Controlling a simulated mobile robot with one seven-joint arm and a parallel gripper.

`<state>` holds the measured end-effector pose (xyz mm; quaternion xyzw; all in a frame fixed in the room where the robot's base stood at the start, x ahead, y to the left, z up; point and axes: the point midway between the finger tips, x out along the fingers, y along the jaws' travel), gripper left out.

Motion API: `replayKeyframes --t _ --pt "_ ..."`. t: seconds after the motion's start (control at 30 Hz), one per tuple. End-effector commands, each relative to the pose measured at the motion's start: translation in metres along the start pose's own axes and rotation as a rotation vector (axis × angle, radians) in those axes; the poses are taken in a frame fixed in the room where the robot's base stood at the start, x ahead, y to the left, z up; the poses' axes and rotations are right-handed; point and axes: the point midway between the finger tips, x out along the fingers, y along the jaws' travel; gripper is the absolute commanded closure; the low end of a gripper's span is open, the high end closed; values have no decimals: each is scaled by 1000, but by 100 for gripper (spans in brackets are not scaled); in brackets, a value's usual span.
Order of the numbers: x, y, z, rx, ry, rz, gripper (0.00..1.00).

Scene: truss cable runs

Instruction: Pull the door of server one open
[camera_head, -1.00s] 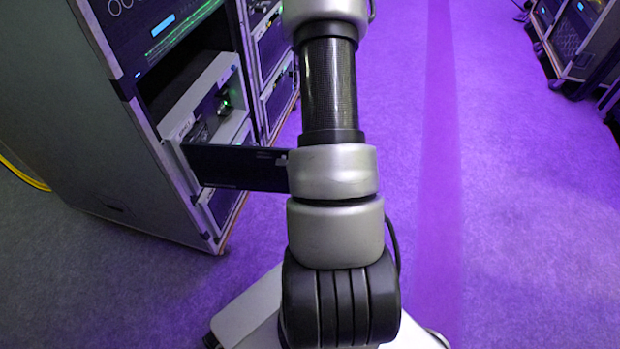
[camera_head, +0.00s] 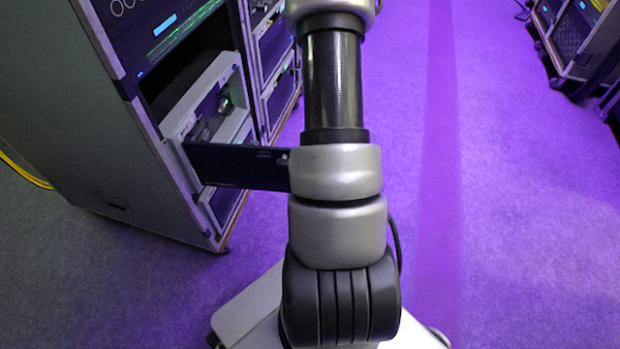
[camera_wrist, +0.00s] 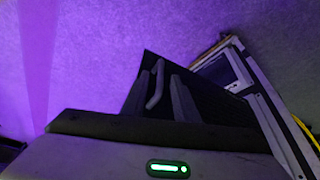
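The door of server one (camera_head: 235,167) is a dark panel standing out from the front of the unit (camera_head: 205,110) in the left rack, swung wide open. My arm hides its right end in the head view. In the wrist view the dark door (camera_wrist: 205,97) shows with a light grey bar handle (camera_wrist: 156,84). My gripper (camera_wrist: 158,100) has its dark fingers apart, one on each side of the handle. I see no clear contact between fingers and handle. The head view does not show the gripper.
The left rack (camera_head: 60,110) stands close to my arm, with another rack (camera_head: 272,60) behind it. A further rack (camera_head: 580,35) stands at the far right. A yellow cable (camera_head: 25,172) lies at the left. The purple floor (camera_head: 520,220) on the right is clear.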

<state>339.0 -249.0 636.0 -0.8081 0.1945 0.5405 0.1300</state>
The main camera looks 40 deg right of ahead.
Motion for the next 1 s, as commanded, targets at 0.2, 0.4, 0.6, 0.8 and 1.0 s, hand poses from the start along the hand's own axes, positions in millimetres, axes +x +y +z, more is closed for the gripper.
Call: replayKeyframes --t 0.2,0.4,0.6,0.8,1.0 --pt "-59 1 -3 1 4 1 73" --pt "-110 0 -3 0 -3 0 73" --pt "-136 0 -2 1 -6 -2 73" --pt "-147 -1 -2 1 -5 -3 73" --pt "-150 0 -1 1 -2 0 73"
